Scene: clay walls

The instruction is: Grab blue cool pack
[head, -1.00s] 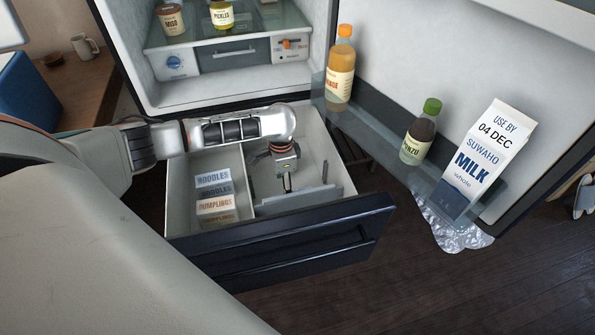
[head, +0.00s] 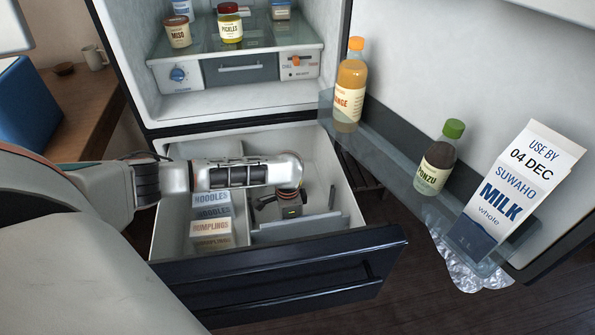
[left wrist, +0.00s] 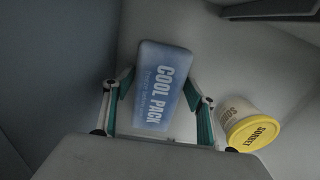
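The blue cool pack (left wrist: 162,88) is a pale blue block with white lettering, seen in the left wrist view between the two fingers of my left gripper (left wrist: 160,86). The fingers meet its two long sides with no visible gap, so the gripper looks shut on it. In the head view my left gripper (head: 283,208) is low inside the open freezer drawer (head: 285,268), in the right-hand compartment. I cannot make out the pack there; the arm and gripper cover that spot. My right gripper is not in view.
A sorbet tub (left wrist: 248,126) with a yellow lid is just right of my left gripper. Noodle and dumpling boxes (head: 212,222) fill the left compartment. The open fridge door holds an orange bottle (head: 349,86), ponzu (head: 438,158) and milk (head: 510,190). The shelf above holds jars (head: 229,22).

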